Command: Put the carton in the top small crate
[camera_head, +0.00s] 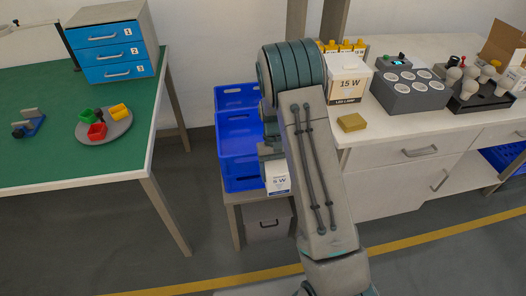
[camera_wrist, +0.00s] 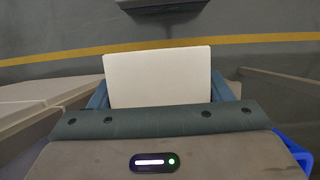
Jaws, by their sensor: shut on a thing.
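The carton (camera_head: 278,179), a small white box with a "5 W" label, is held by my gripper (camera_head: 271,156), just right of the blue crates in the head view. In the wrist view the carton (camera_wrist: 158,78) shows as a plain white face between the blue-green fingers, and my gripper is shut on it. The top small crate (camera_head: 238,97) is blue and stands at the back of a low stand. A larger blue crate front (camera_head: 240,172) shows nearer. My arm hides the right side of the crates, and the crate's inside is hardly visible.
A green-topped table (camera_head: 70,165) stands left, with a drawer unit (camera_head: 112,50) and a round tray (camera_head: 121,128). A white bench (camera_head: 455,125) at right bears a "15 W" box (camera_head: 347,80), a grey socket block (camera_head: 408,95) and a small yellow box (camera_head: 351,122).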

